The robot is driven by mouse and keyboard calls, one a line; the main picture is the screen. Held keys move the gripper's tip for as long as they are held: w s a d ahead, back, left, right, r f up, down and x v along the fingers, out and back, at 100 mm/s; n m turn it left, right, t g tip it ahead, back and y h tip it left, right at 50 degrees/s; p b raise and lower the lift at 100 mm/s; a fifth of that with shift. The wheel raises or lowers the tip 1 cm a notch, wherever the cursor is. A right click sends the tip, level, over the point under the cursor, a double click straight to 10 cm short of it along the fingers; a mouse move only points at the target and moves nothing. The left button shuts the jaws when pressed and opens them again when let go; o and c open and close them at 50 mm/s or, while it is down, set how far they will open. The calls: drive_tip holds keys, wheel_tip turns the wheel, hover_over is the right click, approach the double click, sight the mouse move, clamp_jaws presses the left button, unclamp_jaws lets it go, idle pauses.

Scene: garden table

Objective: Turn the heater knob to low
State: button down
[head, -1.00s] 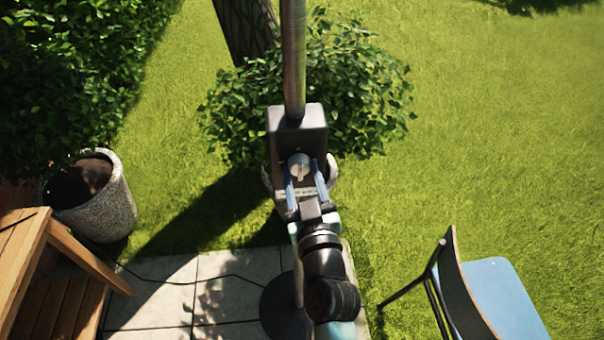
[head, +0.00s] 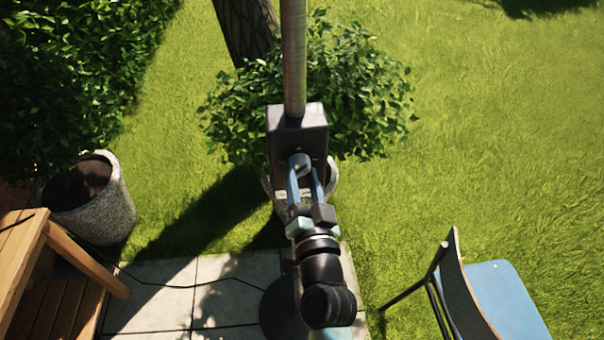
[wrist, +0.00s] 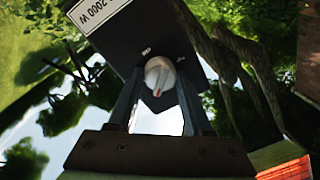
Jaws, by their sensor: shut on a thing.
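The heater's dark control box (head: 313,122) sits on a metal pole (head: 294,60) in the head view. A light grey round knob (head: 299,160) is on its face. My gripper (head: 306,172) reaches it from below and is shut on the knob, a finger at each side. In the wrist view the knob (wrist: 158,72) is between the fingers of my gripper (wrist: 159,82). A red mark on the knob points down in that picture. Small white markings lie beside the knob, too small to read.
A wooden bench or chair (head: 70,265) stands at lower left, near a stone planter (head: 100,205). A blue-seated chair (head: 495,290) is at lower right. A black cable (head: 190,285) crosses the paving. A leafy bush (head: 350,85) is behind the box.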

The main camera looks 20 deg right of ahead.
drive_tip(key=m+p, duration=0.1)
drive_tip(key=m, duration=0.3)
drive_tip(key=shift+m, duration=0.4)
drive_tip(key=shift+a+m+h+p, duration=0.1)
drive_tip(key=shift+m+h+p, duration=0.3)
drive_tip(key=shift+m, duration=1.3)
drive_tip(key=shift+c, duration=1.6)
unclamp_jaws()
drive_tip(key=b+v, duration=0.3)
drive_tip(key=v, duration=1)
